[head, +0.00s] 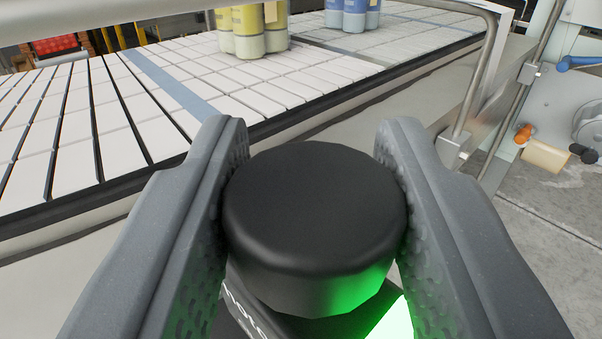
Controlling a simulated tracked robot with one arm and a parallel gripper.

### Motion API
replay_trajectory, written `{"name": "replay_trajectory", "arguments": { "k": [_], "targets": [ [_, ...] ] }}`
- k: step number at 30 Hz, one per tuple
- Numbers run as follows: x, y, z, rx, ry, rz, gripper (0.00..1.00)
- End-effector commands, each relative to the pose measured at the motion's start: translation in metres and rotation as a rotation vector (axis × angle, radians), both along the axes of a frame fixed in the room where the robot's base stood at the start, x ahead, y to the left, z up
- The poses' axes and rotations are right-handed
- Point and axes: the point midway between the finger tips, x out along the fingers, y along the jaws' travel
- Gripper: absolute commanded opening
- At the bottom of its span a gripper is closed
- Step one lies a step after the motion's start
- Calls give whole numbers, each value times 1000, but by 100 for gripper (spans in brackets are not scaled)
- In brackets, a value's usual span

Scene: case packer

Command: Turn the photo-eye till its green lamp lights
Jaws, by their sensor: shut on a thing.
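The photo-eye (315,225) shows as a round black cap in the middle of the head view, close to the camera. My gripper (312,200) is shut on it, one grey finger touching each side. Below the cap is a dark body with partly visible white lettering. A bright green lit patch (392,325) shows at the lower right under the cap, and green light falls on the cap's lower edge and on the right finger. The rest of the body below is hidden by the cap and fingers.
A conveyor of pale slats (60,130) runs behind, carrying yellow containers (250,32) and blue containers (352,12). A metal rail (478,75) stands at the right. Beyond it is a machine with an orange knob (523,134) and a roller. Grey floor shows at the lower right.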

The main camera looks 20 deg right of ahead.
Motion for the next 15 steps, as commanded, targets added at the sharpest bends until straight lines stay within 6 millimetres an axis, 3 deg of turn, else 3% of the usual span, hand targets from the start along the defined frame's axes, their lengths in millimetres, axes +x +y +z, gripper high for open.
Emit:
{"name": "replay_trajectory", "arguments": {
  "k": [12, 13, 15],
  "targets": [
    [-1, -1, -4, 5, 9, -11, 11],
    [-1, -1, -5, 6, 10, -11, 40],
    [-1, 0, -5, 6, 10, -11, 54]
  ]
}}
